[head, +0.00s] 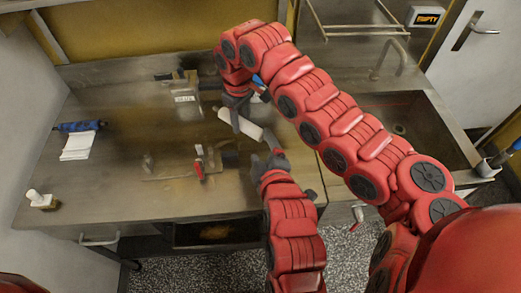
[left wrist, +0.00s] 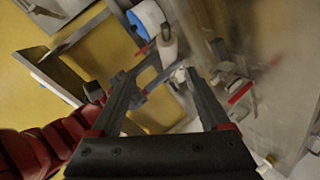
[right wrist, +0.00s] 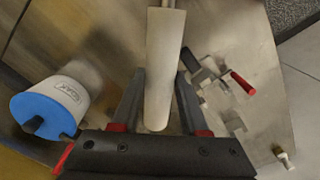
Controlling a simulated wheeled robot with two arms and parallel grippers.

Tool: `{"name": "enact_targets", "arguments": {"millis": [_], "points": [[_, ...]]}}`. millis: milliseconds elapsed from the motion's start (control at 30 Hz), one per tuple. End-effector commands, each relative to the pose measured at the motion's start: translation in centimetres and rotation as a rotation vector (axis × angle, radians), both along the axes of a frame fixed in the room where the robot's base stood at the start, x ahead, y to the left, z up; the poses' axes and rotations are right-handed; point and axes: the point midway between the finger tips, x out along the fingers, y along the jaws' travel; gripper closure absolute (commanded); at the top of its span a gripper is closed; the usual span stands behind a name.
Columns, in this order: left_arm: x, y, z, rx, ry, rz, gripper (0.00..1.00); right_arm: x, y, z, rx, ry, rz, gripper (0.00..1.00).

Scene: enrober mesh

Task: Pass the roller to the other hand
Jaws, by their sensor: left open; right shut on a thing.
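The roller (head: 241,127) is a pale, plain cylinder held tilted above the steel counter. My right gripper (head: 236,115) is shut on it; in the right wrist view the roller (right wrist: 163,65) runs lengthwise between the two fingers. My left gripper (head: 268,160) is open and empty, just below and right of the roller's lower end in the head view, apart from it. In the left wrist view the roller (left wrist: 167,46) shows beyond the open fingers, partly foreshortened. My right fingers hide part of it.
A white tub with a blue lid (right wrist: 48,108) stands near my right gripper. A red-handled fixture (head: 198,170) lies on the counter below the roller. A labelled metal box (head: 186,99), a blue-handled tool (head: 78,126) and a white-knobbed block (head: 41,200) stand further left. A sink (head: 405,125) is at right.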

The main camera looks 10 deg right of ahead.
Motion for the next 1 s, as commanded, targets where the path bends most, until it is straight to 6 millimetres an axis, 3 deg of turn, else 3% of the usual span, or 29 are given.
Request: {"name": "enact_targets", "arguments": {"millis": [167, 700, 1000], "points": [[0.1, 0.7, -0.9, -0.025, 0.035, 0.026, 0.21, 0.0, 0.0, 0.0, 0.000, 0.000, 0.000, 1.00], [8.2, 1.4, -4.6, -0.023, 0.033, 0.024, 0.21, 0.0, 0.0, 0.0, 0.000, 0.000, 0.000, 1.00], [10.2, 1.4, -5.5, -0.025, 0.033, 0.020, 0.21, 0.0, 0.0, 0.0, 0.000, 0.000, 0.000, 1.00]]}}
